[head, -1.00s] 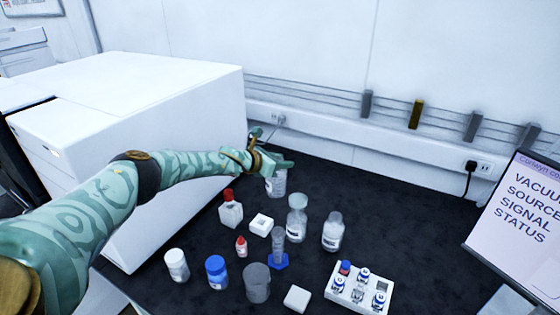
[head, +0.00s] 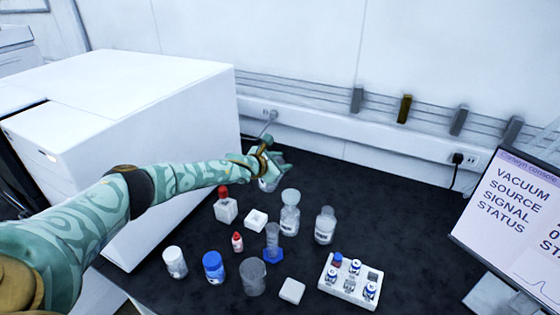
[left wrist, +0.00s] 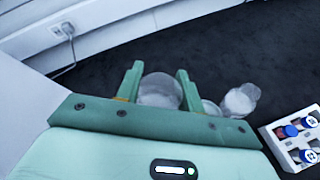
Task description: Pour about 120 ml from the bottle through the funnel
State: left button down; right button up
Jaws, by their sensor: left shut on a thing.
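My left gripper (head: 268,163) is at the back left of the black bench, beside the white cabinet. It is shut on a clear bottle with a label (head: 268,184), largely covered by the gripper in the head view. In the left wrist view the round clear bottle (left wrist: 160,90) sits between the two fingers (left wrist: 158,84). A clear bottle with a wide, cup-like top (head: 290,198), which may be the funnel, stands to the right and nearer. I cannot tell if the held bottle touches the bench. My right gripper is not in view.
A capped clear bottle (head: 325,226), a cylinder on a blue foot (head: 272,240), a grey beaker (head: 254,278), a red-capped bottle (head: 225,207) and a vial rack (head: 350,282) stand nearby. The white cabinet (head: 150,120) blocks the left. The bench's back right is clear.

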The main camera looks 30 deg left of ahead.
pick_arm(q)
jog(key=shift+s+d+m+y, duration=0.1)
jog(key=shift+d+m+y, duration=0.2)
jog(key=shift+d, duration=0.2)
jog(key=shift+d+f+m+y, duration=0.1)
jog(key=shift+f+m+y, duration=0.1)
jog(key=shift+m+y, duration=0.15)
jog(key=shift+f, duration=0.1)
dwell(0.3)
jog(key=shift+f+m, duration=0.15)
jog(key=shift+m, duration=0.3)
jog(key=shift+d+f+m+t+y+b, duration=0.1)
jog(key=shift+f+m+t+y+b, duration=0.25)
jog(key=shift+m+y, duration=0.1)
